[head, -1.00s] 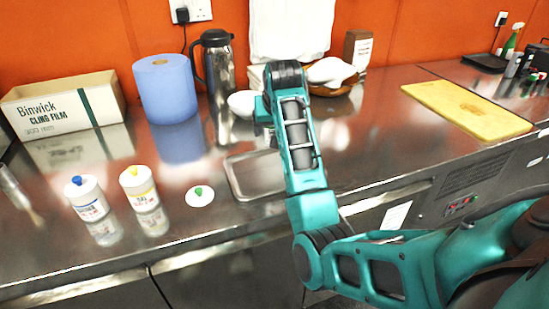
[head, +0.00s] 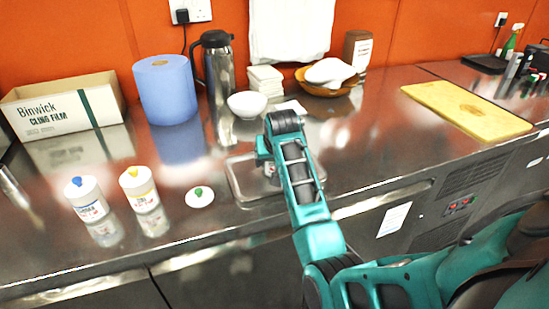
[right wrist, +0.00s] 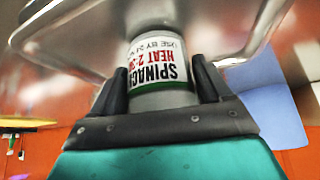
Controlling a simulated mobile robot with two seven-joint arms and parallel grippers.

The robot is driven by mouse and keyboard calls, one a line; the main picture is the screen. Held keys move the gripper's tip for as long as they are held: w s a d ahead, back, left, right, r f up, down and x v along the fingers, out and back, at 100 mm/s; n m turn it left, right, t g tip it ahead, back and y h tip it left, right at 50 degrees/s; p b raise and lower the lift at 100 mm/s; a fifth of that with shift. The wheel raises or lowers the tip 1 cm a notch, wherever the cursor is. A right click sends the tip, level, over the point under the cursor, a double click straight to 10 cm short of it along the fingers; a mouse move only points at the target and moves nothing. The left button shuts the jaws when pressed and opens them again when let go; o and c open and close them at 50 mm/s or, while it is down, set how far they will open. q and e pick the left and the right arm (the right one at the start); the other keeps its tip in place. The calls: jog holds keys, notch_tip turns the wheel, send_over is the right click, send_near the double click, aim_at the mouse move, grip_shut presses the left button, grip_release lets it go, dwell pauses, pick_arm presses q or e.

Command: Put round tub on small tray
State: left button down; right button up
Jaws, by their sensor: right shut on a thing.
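The round tub (right wrist: 160,62) is pale, with a label reading SPINACH in black and HEAT in red above a green band. In the right wrist view it sits between my right gripper's (right wrist: 163,92) two dark fingers, which are shut on it. In the head view my right gripper (head: 268,160) is over the small tray (head: 238,186), a shallow metal tray on the steel counter. The arm hides most of the tub there. The tray's rim also shows in the right wrist view (right wrist: 55,22). I cannot tell whether the tub touches the tray. My left gripper is out of view.
Left of the tray lie a white lid with a green knob (head: 199,196) and two white containers, one yellow-topped (head: 138,184), one blue-topped (head: 84,193). Behind stand a white bowl (head: 246,104), a steel flask (head: 218,70) and a blue roll (head: 166,92).

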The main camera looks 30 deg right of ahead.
jog(key=shift+f, duration=0.15)
jog(key=o, duration=1.3)
jog(key=shift+r, duration=0.35)
jog(key=v, duration=1.1)
jog(key=shift+s+a+r, duration=0.2)
jog(key=shift+s+r, duration=0.05)
jog(key=shift+r, duration=0.05)
jog(key=shift+f, duration=0.1)
